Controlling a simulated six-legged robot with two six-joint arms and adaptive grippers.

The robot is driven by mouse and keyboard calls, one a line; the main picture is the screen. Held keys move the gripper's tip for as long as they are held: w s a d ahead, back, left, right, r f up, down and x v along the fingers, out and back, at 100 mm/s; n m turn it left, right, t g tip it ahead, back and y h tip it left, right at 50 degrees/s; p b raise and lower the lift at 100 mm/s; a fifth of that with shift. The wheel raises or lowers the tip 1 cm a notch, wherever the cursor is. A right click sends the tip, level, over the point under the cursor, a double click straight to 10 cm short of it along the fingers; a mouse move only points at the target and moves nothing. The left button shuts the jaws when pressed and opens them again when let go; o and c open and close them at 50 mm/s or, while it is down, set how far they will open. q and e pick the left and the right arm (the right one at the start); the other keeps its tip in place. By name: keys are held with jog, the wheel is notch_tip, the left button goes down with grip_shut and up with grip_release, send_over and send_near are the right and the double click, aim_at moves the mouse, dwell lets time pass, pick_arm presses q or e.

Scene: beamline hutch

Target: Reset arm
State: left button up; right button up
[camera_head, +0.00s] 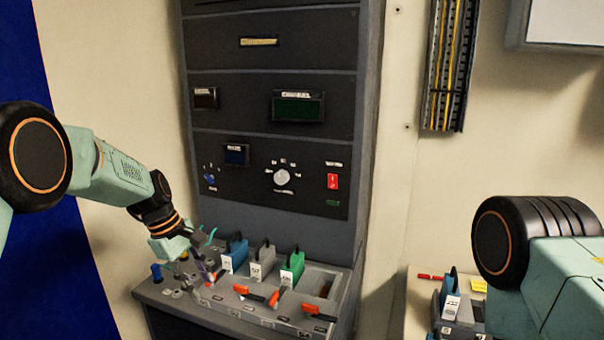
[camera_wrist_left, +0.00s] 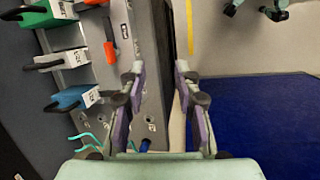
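My left gripper (camera_head: 207,272) is above the left end of the grey sloped console (camera_head: 225,318). In the left wrist view its two purple-padded fingers (camera_wrist_left: 160,78) stand apart with nothing between them. A blue labelled block (camera_head: 235,255), a grey one (camera_head: 263,262) and a green one (camera_head: 292,266) stand in a row just right of the gripper. My right arm enters the head view at the right, with its gripper out of sight.
Red-orange levers (camera_head: 248,292) lie along the console front, and a blue knob (camera_head: 156,270) is at its left end. The dark instrument rack (camera_head: 270,140) rises behind. A side table (camera_head: 418,305) at lower right holds another blue block (camera_head: 450,293). A blue panel (camera_head: 45,270) is at left.

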pick_arm(q)
jog(key=s+a+f+m+t+y+b, duration=0.15)
jog(key=s+f+m, duration=0.35)
jog(key=f, duration=0.6)
jog(key=s+a+f+m+t+y+b, duration=0.1)
jog(key=s+f+m+y+b, duration=0.15)
jog(key=s+f, duration=0.6)
jog(key=s+d+f+m+g+b, duration=0.1)
jog(key=s+f+b, duration=0.5)
jog(key=s, duration=0.8)
jog(key=s+d+f+m+g+b, duration=0.1)
jog(key=s+f+b, duration=0.4)
jog(key=s+f, duration=0.7)
jog(key=s+m+g, duration=0.1)
jog(key=s+m, duration=0.1)
jog(key=s, duration=0.1)
jog(key=shift+s+d+b, duration=0.3)
jog(key=shift+b, duration=0.1)
jog(key=shift+s+r+m, duration=0.1)
jog(key=shift+m, duration=0.15)
